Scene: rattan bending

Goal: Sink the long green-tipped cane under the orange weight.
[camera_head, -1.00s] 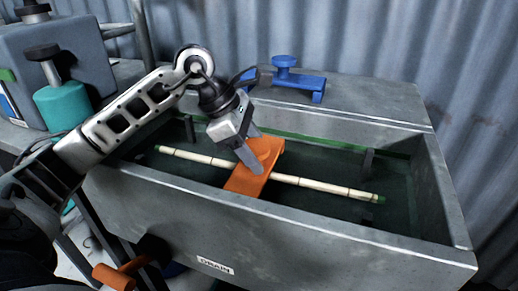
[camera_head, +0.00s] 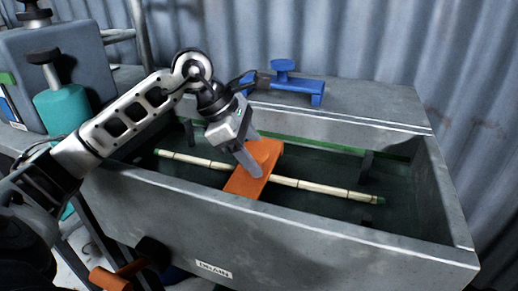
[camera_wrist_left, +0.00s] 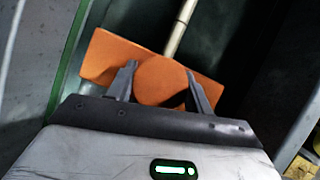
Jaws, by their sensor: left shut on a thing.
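The long pale cane (camera_head: 315,186) with green tips lies lengthwise in the grey trough, and part of it also shows in the left wrist view (camera_wrist_left: 179,32). The orange weight (camera_head: 246,186) lies across the cane near its middle and hides that part of it. My left gripper (camera_head: 254,168) is shut on the raised round knob of the orange weight; the wrist view shows a finger on either side of the knob (camera_wrist_left: 160,82). My right gripper is not in view.
The grey trough (camera_head: 330,232) has high walls around the cane and a label on its front. A blue clamp-like piece (camera_head: 290,85) sits on the ledge behind. A teal container (camera_head: 62,107) and a grey box stand at the left.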

